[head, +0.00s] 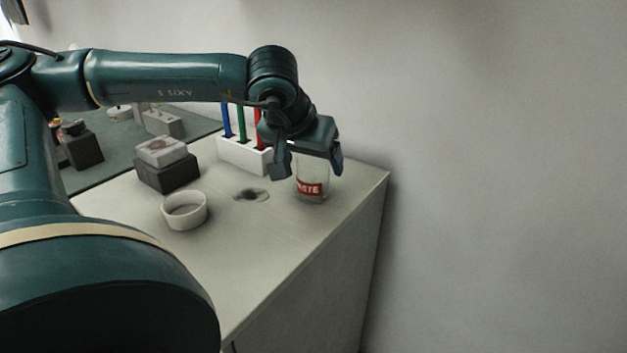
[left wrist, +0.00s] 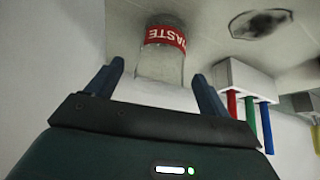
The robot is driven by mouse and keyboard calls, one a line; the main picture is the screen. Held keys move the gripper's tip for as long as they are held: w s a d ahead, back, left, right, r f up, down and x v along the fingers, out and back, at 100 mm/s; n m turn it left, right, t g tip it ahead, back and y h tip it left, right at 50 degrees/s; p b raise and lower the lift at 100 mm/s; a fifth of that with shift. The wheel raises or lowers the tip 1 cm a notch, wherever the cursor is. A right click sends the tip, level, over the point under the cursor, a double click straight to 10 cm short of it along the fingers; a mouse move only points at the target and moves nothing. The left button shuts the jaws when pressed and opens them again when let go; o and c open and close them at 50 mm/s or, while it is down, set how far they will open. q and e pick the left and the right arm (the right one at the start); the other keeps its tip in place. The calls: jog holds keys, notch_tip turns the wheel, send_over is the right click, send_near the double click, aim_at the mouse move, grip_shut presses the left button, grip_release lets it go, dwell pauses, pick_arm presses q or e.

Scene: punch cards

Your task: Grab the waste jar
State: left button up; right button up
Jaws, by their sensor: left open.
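The waste jar (head: 312,184) is a clear glass jar with a red label, standing upright near the far right corner of the counter. It also shows in the left wrist view (left wrist: 161,62), with its label at the top of the picture. My left gripper (head: 305,167) is open, with its fingers pointing down on either side of the jar's upper part in the head view. In the left wrist view the two fingers (left wrist: 160,80) stand apart with the jar between and beyond them. Whether they touch the glass cannot be told. My right gripper is out of view.
A white holder (head: 243,156) with blue, green and red sticks stands just left of the jar. A dark smudged disc (head: 251,195), a white bowl (head: 184,211) and a dark block (head: 168,175) with a pale block on top are further left. The counter's right edge is close.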

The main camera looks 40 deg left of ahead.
pick_arm(q)
jog(key=shift+x, duration=1.3)
jog(key=c, duration=1.1)
jog(key=shift+r, duration=0.1)
jog(key=shift+c, duration=0.2)
